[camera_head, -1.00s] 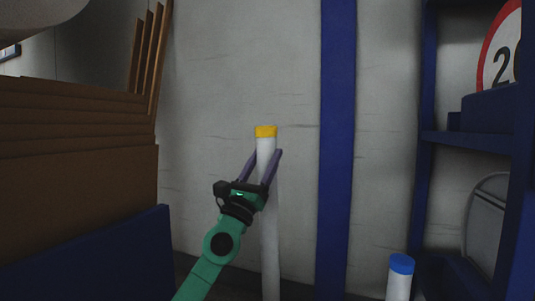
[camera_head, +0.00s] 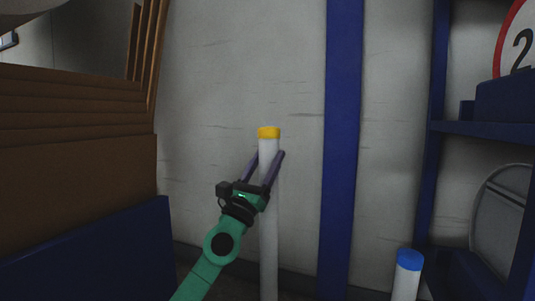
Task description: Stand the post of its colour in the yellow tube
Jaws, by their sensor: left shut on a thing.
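A white post with a yellow top (camera_head: 269,146) stands upright near the middle of the head view. My left gripper (camera_head: 265,168) is shut on this post a little below its yellow band, one finger on each side. The post's lower end runs out of the bottom of the picture. A second white post with a blue top (camera_head: 408,272) stands at the lower right, apart from the gripper. No yellow tube can be made out. My right gripper is not in view.
A stack of brown boards (camera_head: 75,170) over a blue panel (camera_head: 95,255) fills the left. A blue shelf (camera_head: 485,132) with a round red-rimmed sign (camera_head: 514,45) stands at right. A blue upright (camera_head: 342,140) runs along the grey wall (camera_head: 230,90).

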